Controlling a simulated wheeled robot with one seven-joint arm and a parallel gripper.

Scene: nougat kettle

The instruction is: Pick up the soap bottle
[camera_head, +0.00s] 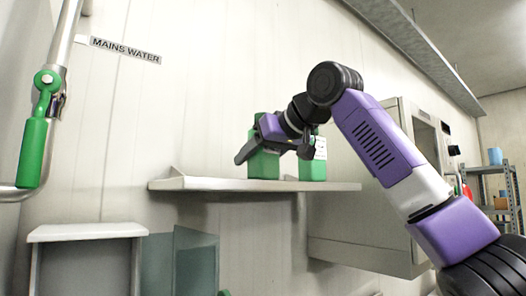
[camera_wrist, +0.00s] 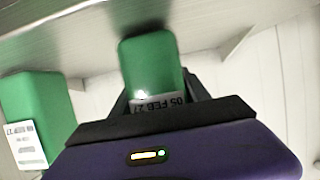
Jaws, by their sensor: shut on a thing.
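Two green bottles with white labels are at the wall shelf in the head view. My gripper (camera_head: 250,150) is shut on the left one, a green soap bottle (camera_head: 263,166), whose middle is partly hidden behind the fingers. In the wrist view, this bottle (camera_wrist: 150,65) sits between the fingers of my gripper (camera_wrist: 155,95), with a label reading "05 FEB 27". The bottle's base is at the level of the shelf; I cannot tell whether it touches. The second green bottle (camera_head: 313,171) stands upright to the right and also shows at the left of the wrist view (camera_wrist: 40,105).
The white shelf (camera_head: 215,184) has a bare left end and a raised bracket there. A pipe with a green valve handle (camera_head: 33,150) is at far left, above a white-topped unit (camera_head: 85,232).

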